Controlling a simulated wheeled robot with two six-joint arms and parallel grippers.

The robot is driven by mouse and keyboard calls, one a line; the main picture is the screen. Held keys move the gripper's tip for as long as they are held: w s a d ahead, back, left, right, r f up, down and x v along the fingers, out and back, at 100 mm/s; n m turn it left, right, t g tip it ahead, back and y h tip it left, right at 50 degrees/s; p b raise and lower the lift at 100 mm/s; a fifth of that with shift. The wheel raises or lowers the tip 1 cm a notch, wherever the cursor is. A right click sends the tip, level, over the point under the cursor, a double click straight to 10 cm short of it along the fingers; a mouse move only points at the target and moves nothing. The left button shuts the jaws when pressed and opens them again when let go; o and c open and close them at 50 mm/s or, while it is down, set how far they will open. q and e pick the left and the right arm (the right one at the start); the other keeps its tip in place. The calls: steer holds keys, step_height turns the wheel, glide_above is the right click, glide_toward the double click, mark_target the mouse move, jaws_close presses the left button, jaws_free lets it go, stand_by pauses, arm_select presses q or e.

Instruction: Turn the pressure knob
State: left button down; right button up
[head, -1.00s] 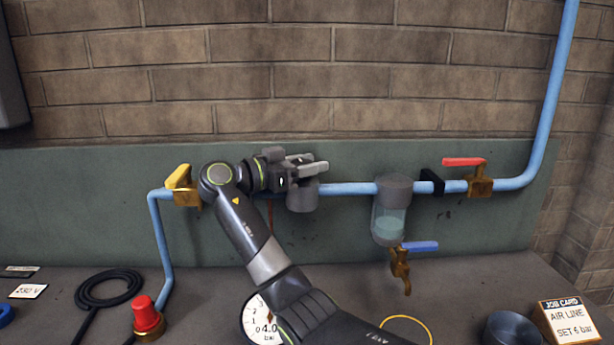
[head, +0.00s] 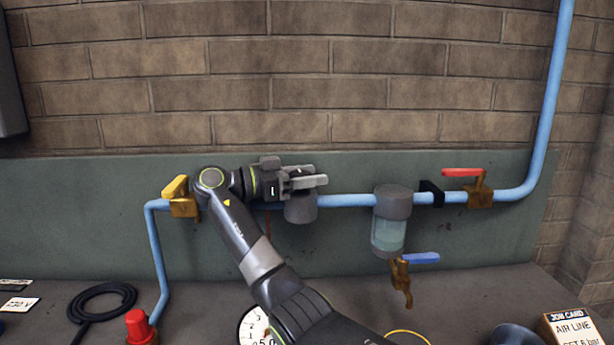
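The grey regulator (head: 301,209) sits on the blue pipe, left of the clear bowl. My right gripper (head: 308,176) is at its top, fingers pointing right. The pressure knob is hidden behind the fingers; they appear closed around it, though the contact itself does not show. The white round gauge (head: 252,326) below reads about 5.0 bar on its display, partly covered by my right arm. My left gripper is not in view.
A yellow-handled valve (head: 177,192) is left of my wrist. The clear bowl (head: 388,234), a blue-handled drain valve (head: 403,270) and a red-handled valve (head: 474,185) are on the right. A red button (head: 138,325) and black cable (head: 100,300) lie on the bench.

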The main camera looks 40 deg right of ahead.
steer(key=shift+o, duration=1)
